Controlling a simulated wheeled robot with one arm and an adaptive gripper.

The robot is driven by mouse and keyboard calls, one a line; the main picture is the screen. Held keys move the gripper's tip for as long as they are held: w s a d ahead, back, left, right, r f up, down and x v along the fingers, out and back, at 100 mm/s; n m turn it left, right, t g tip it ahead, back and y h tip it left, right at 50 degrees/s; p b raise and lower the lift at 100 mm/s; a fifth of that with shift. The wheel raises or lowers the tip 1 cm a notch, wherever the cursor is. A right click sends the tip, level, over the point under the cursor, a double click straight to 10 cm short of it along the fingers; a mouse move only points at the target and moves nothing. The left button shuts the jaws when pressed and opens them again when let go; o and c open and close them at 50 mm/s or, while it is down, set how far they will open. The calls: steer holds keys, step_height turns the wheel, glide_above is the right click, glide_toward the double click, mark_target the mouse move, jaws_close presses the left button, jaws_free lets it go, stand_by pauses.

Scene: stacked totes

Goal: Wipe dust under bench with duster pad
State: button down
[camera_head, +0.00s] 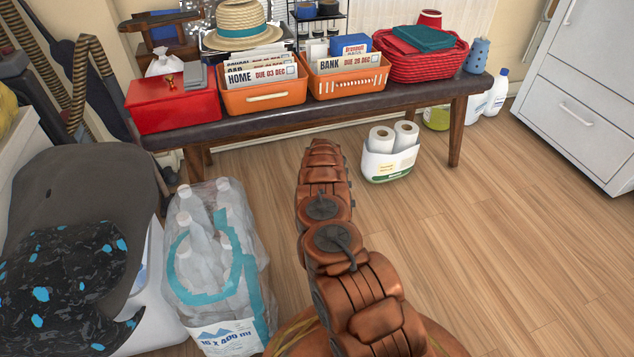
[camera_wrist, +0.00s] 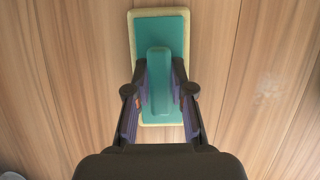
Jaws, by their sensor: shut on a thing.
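The duster pad (camera_wrist: 172,30), a teal block with a raised handle and a pale yellow pad rim, is in the wrist view, flat over the wood floor. My gripper (camera_wrist: 159,76) is shut on its handle, one finger on each side. I cannot tell whether the pad touches the floor. A faint whitish smudge, perhaps dust (camera_wrist: 268,98), shows on the floor to the right of the pad. The bench (camera_head: 285,122), with a dark top and wooden legs, stands across the head view. My arm reaches toward it; my gripper and the pad are hidden there.
A pack of paper rolls (camera_head: 389,165) stands on the floor by the bench's front, right of my arm. Wrapped water bottles (camera_head: 215,255) stand at left. A red box (camera_head: 172,105), orange baskets (camera_head: 262,98) and a red basket (camera_head: 425,65) sit on the bench. Floor at right is clear.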

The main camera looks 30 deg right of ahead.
steer(key=shift+a+f, duration=0.2)
steer(key=shift+a, duration=0.4)
steer(key=shift+r, duration=0.2)
steer(key=shift+d+r+p, duration=0.1)
steer(key=shift+r+p, duration=1.05)
steer(key=shift+r, duration=0.65)
steer(key=shift+r+p, duration=0.55)
steer(key=shift+r, duration=0.5)
